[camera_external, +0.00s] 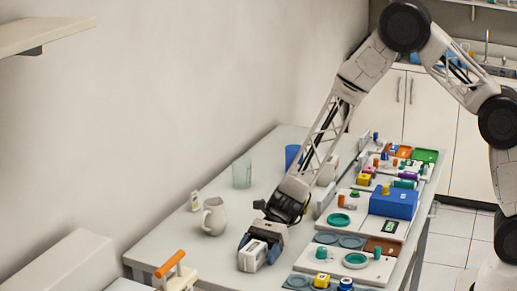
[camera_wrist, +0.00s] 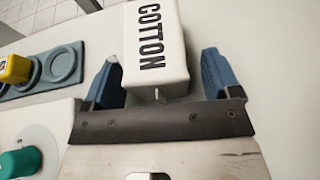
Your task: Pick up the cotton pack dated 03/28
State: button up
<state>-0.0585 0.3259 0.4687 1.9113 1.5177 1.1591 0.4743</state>
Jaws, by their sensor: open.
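A white pack printed COTTON (camera_wrist: 153,40) lies between the two blue fingers of my gripper (camera_wrist: 158,75) in the wrist view. A gap shows beside the pack at the fingers, so the jaws are open around it. In the external view my gripper (camera_external: 258,243) is low at the table's front, with the white pack (camera_external: 252,256) at its fingers. The pack appears to rest on the table. No date is readable on it. A second small white item (camera_external: 195,201) stands near the wall; its print is too small to read.
A white jug (camera_external: 214,216), a clear cup (camera_external: 242,173) and a blue cup (camera_external: 292,157) stand behind my gripper. To the right are a blue box (camera_external: 393,203), trays and several small coloured containers. An orange-handled item (camera_external: 170,264) is at the front left.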

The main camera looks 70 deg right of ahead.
jog(key=shift+a, duration=0.15)
dwell(0.4)
jog(key=c, duration=1)
jog(key=shift+r, duration=4.95)
